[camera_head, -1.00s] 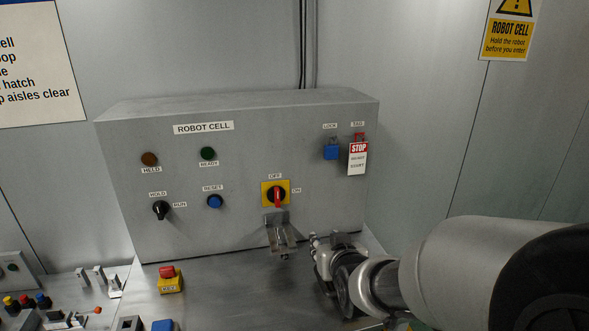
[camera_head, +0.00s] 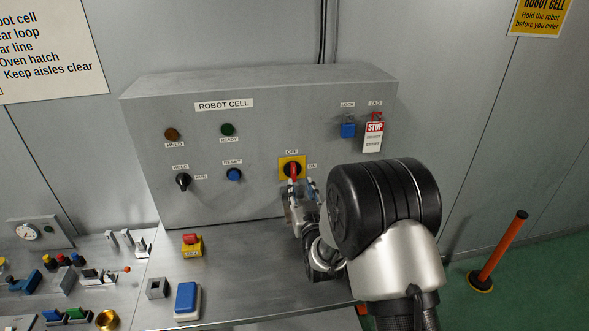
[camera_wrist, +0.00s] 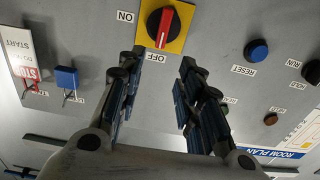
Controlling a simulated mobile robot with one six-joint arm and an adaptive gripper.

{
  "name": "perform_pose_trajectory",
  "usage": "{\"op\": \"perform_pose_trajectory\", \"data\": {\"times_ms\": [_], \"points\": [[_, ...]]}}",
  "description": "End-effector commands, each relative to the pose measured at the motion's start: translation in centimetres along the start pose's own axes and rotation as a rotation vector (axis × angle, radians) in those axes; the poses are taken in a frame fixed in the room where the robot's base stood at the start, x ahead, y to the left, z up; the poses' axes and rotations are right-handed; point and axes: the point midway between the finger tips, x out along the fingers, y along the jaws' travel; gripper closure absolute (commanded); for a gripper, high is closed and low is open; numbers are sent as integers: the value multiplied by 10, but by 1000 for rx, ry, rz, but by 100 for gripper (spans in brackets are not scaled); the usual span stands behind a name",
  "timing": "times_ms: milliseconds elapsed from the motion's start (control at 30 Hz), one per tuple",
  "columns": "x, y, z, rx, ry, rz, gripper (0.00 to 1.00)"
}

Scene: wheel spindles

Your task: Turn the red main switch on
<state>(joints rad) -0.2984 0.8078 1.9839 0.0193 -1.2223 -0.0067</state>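The red main switch (camera_head: 294,170) is a red handle on a black round base with a yellow square plate, on the grey ROBOT CELL panel. Its handle stands upright, in line with the OFF label above it; ON is to the right. The switch also shows in the wrist view (camera_wrist: 165,25), upside down, with the handle in line with OFF. My gripper (camera_head: 303,186) is just below and in front of the switch. In the wrist view my gripper (camera_wrist: 162,57) is open, its two dark fingers apart and empty, and the handle shows beyond the gap between the fingertips.
A blue padlock (camera_head: 348,130) and a STOP tag (camera_head: 374,138) hang right of the switch. A blue reset button (camera_head: 234,175) and a black HOLD/RUN knob (camera_head: 183,182) are to its left. A red-and-yellow block (camera_head: 192,246) and a blue box (camera_head: 188,299) stand on the metal bench.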

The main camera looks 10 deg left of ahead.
Motion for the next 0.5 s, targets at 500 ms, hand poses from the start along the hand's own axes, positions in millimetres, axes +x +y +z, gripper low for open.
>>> {"op": "perform_pose_trajectory", "data": {"times_ms": [500], "points": [[97, 0, 1, 0, 0, 0, 67]]}}
